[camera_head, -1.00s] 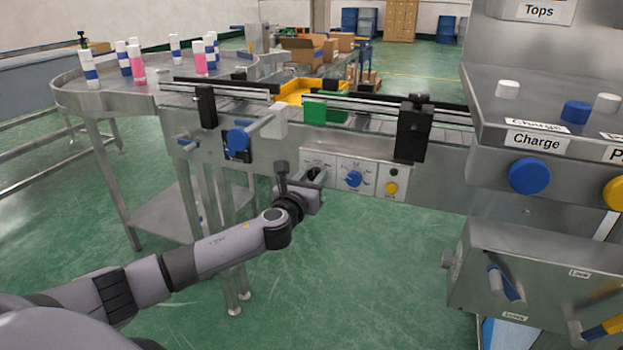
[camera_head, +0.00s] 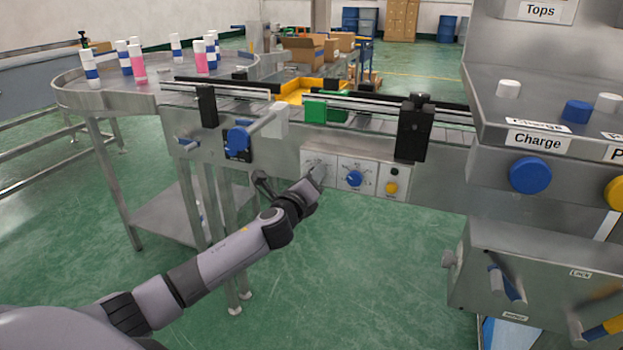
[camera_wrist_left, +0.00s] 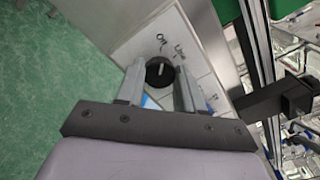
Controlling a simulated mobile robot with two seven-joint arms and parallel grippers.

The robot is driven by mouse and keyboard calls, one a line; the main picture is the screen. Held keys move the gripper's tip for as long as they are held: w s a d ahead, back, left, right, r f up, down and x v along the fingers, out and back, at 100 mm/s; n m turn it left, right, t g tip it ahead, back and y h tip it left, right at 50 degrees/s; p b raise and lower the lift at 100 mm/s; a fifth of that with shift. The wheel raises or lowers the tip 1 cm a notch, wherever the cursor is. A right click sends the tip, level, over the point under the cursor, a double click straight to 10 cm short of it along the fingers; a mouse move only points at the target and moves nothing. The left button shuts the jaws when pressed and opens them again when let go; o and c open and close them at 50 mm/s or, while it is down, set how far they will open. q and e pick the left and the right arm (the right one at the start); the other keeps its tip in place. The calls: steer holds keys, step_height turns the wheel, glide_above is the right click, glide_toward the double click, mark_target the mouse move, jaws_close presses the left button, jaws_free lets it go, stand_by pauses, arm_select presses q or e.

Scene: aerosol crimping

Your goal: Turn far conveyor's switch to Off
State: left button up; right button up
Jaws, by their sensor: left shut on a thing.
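The far conveyor's control panel (camera_head: 357,176) is a light plate on the conveyor's side, and my left gripper (camera_head: 317,174) is at its left end. In the left wrist view the switch is a round black knob (camera_wrist_left: 157,75) with a pale pointer mark, on the white panel with handwritten labels around it. The two fingers of the left gripper (camera_wrist_left: 160,80) lie on either side of the knob, shut on it. In the head view the gripper hides the knob. My right gripper is not in view.
A blue dial (camera_head: 354,179) and a yellow button (camera_head: 391,188) sit right of the gripper. A blue-handled lever (camera_head: 238,138) is up to the left. The charge machine (camera_head: 540,130) stands at the right. Open green floor (camera_head: 370,270) lies below the panel.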

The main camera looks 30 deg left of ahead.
arm_select(q)
steer(key=shift+n, duration=0.6)
steer(key=o, duration=1)
steer(key=shift+o, duration=0.2)
steer(key=shift+s, duration=0.15)
steer(key=v, duration=0.7)
steer(key=shift+p, duration=0.3)
